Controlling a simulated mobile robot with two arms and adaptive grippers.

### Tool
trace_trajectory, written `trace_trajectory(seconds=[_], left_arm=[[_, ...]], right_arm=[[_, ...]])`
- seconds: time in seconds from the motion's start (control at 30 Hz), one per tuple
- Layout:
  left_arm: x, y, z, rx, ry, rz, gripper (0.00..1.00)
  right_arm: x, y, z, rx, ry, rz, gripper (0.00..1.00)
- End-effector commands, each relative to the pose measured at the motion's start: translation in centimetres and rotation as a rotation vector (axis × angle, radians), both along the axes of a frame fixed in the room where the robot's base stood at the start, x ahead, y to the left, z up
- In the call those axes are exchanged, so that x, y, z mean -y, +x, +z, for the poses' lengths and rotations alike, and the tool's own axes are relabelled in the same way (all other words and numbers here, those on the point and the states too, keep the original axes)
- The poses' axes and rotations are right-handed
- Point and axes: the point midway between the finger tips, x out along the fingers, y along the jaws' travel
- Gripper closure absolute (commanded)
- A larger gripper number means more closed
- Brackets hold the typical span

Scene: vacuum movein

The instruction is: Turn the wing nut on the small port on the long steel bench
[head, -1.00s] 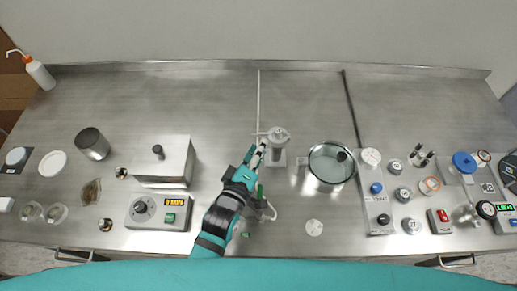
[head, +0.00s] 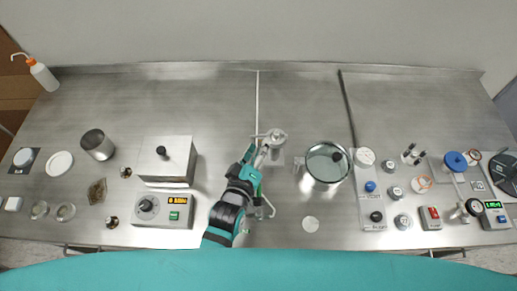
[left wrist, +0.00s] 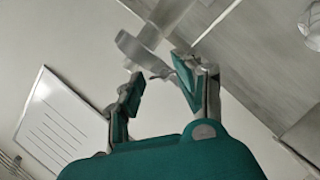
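The small port (head: 276,138) is a grey upright fitting near the middle of the long steel bench (head: 215,95), with a thin bar sticking out to its left. In the left wrist view a grey winged part (left wrist: 143,50), which looks like the wing nut, lies just ahead of the fingertips. My left gripper (left wrist: 157,72) is open, its two teal-padded fingers apart with the winged part beyond and between them. In the head view my left gripper (head: 258,158) is just left of and in front of the port. Contact cannot be told. My right gripper is not in view.
A metal box (head: 166,158) and a control unit with a lit display (head: 162,209) stand left of my arm. Valves, knobs and a gauge (head: 474,207) crowd the right end. The back middle is clear.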

Motion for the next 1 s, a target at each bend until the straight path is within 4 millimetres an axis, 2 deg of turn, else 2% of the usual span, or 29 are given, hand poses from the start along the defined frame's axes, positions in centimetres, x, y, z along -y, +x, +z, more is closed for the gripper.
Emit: trace_trajectory(seconds=[0.03, 0.07, 0.27, 0.67, 0.77, 1.0], left_arm=[[-0.2, -0.2, -0.6, -0.013, 0.007, 0.001, 0.47], [-0.2, -0.2, -0.6, -0.014, 0.007, 0.001, 0.44], [-0.3, -0.3, -0.9, -0.019, 0.009, 0.002, 0.44], [-0.3, -0.5, -0.4, -0.01, 0.004, 0.001, 0.44], [-0.7, -1.7, -0.2, -0.012, 0.004, 0.001, 0.44], [-2.4, -6.4, 0.9, -0.015, 0.005, 0.002, 0.44]], right_arm=[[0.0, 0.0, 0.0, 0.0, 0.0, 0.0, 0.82], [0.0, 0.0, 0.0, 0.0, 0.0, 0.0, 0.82], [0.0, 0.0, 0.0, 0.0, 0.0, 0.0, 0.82], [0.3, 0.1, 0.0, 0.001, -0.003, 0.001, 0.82], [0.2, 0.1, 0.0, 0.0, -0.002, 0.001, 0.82], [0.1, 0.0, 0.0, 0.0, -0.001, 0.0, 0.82]])
